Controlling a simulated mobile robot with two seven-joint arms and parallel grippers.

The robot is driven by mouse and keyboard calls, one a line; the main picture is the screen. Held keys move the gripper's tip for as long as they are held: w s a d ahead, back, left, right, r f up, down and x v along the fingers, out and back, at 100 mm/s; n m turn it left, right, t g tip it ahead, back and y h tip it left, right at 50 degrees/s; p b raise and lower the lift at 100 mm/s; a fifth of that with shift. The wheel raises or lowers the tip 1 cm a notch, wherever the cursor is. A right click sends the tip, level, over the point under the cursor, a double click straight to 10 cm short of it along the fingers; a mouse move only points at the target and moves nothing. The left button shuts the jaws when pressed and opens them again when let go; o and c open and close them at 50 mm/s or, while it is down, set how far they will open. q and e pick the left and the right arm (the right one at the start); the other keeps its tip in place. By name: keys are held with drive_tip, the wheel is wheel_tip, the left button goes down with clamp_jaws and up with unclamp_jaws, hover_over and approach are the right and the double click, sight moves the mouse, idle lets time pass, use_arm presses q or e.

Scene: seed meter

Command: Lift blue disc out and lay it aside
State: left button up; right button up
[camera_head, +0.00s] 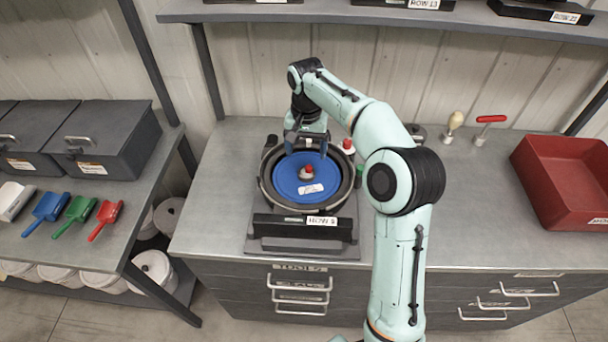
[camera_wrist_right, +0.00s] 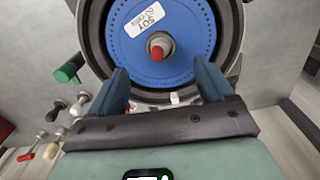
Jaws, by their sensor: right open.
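The blue disc (camera_head: 290,190) lies inside the round dark housing of the seed meter (camera_head: 267,207) on the bench. It has a white label and a red-tipped hub (camera_head: 307,171) at its centre. The disc also shows in the right wrist view (camera_wrist_right: 185,60), with the red hub tip (camera_wrist_right: 156,52) in its middle. My right gripper (camera_head: 306,152) is above the far part of the disc, fingers pointing down. In the wrist view its two blue fingers (camera_wrist_right: 161,78) are apart with nothing between them. Whether they touch the disc I cannot tell. My left gripper is not in view.
A red bin (camera_head: 562,160) stands at the bench's right end. A red-handled tool (camera_head: 490,119) and a cream-knobbed tool (camera_head: 453,122) stand behind. The left shelf holds grey boxes (camera_head: 100,130) and coloured scoops (camera_head: 79,208). Bench space right of my arm is clear.

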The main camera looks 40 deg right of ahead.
sight(306, 168)
wheel_tip(306, 168, down, 4)
drive_tip(key=shift+f, duration=0.15)
wheel_tip(306, 168, down, 5)
drive_tip(key=shift+d+b, duration=0.1)
drive_tip(key=shift+b, duration=0.4)
drive_tip(key=c, duration=1.1)
